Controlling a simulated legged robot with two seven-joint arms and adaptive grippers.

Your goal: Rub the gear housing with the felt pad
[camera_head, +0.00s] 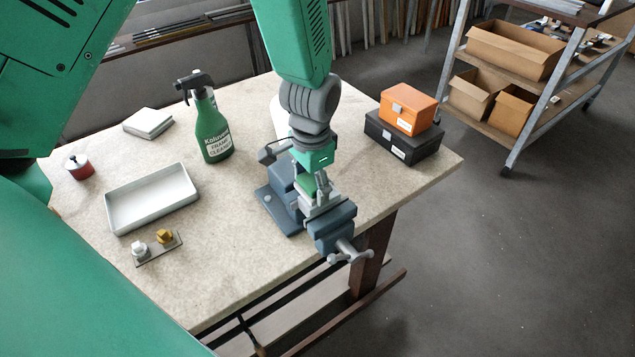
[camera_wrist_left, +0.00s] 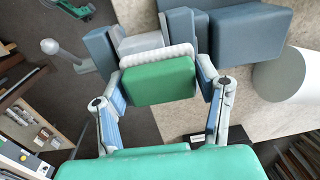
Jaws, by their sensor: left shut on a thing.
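The gear housing (camera_head: 325,207) is a light grey block held in the jaws of a blue-grey vise (camera_head: 336,229) at the table's front edge. It also shows in the left wrist view (camera_wrist_left: 139,43), between the vise jaws. My left gripper (camera_head: 312,184) is above the vise, shut on the felt pad. The pad (camera_wrist_left: 158,81) has a green back and a pale, wavy-edged layer facing the housing. Pad and housing lie close together; I cannot tell whether they touch. The arm hides part of the vise in the head view. My right gripper is not in view.
A spray bottle (camera_head: 212,130), white tray (camera_head: 112,208), red tin (camera_head: 79,169), folded cloths (camera_head: 148,122) and a plate with two knobs (camera_head: 165,237) occupy the table's left. An orange box (camera_head: 407,108) sits on a black case (camera_head: 402,142) at right.

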